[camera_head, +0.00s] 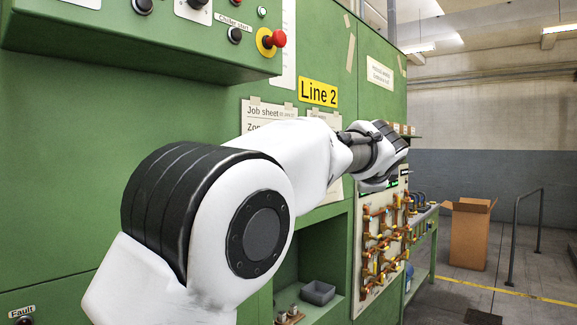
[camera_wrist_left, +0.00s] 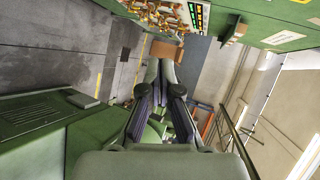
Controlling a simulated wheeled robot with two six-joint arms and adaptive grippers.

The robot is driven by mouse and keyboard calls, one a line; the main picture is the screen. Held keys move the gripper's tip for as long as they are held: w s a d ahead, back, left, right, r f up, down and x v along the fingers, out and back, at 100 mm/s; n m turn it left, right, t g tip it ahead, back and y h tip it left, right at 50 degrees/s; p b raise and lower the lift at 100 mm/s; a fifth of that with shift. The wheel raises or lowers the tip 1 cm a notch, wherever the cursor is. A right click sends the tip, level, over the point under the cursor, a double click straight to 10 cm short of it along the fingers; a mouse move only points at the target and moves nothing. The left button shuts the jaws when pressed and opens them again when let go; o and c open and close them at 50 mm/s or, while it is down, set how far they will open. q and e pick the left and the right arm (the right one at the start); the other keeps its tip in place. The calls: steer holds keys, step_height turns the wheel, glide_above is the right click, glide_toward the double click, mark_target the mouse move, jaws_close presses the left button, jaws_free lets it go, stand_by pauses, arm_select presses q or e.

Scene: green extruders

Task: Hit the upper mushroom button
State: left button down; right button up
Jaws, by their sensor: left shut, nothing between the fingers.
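A red mushroom button (camera_head: 279,39) on a yellow collar sticks out at the right end of the green control box, high on the green machine. No second mushroom button shows clearly. My left arm crosses the head view below the box, and its wrist end lies right of and lower than the button, clear of it. My left gripper (camera_wrist_left: 160,65) shows in the left wrist view with its two fingers together and nothing between them. The button does not show in that view. My right gripper is not in view.
Black knobs (camera_head: 234,35) and a green button (camera_head: 262,12) sit on the box left of the red button. A yellow Line 2 sign (camera_head: 318,92) and paper sheets are on the machine face. A pipe panel (camera_head: 384,245) and cardboard box (camera_head: 470,235) are at right.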

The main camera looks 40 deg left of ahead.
arm_select(q)
steer(key=s+r+t+y, duration=0.1)
steer(key=s+r, duration=0.2)
steer(key=r, duration=0.4)
steer(key=s+a+r+n+y+p, duration=0.1)
steer(key=s+r, duration=0.2)
steer(key=r, duration=0.4)
steer(key=s+r+t+y, duration=0.1)
steer(key=s+r, duration=0.3)
steer(key=r, duration=0.3)
steer(key=n+y, duration=0.2)
steer(key=y, duration=0.1)
glide_toward(287, 41)
steer(key=shift+g, duration=0.3)
steer(key=p+x, duration=0.1)
steer(key=p, duration=0.3)
steer(key=p+x, duration=0.2)
steer(key=p, duration=0.2)
steer(key=p+x, duration=0.2)
steer(key=p, duration=0.3)
steer(key=shift+w+r, duration=0.2)
steer(key=shift+r, duration=0.15)
steer(key=shift+w+a+f, duration=0.15)
steer(key=shift+a+f, duration=0.05)
steer(key=shift+a, duration=0.25)
steer(key=shift+d, duration=0.2)
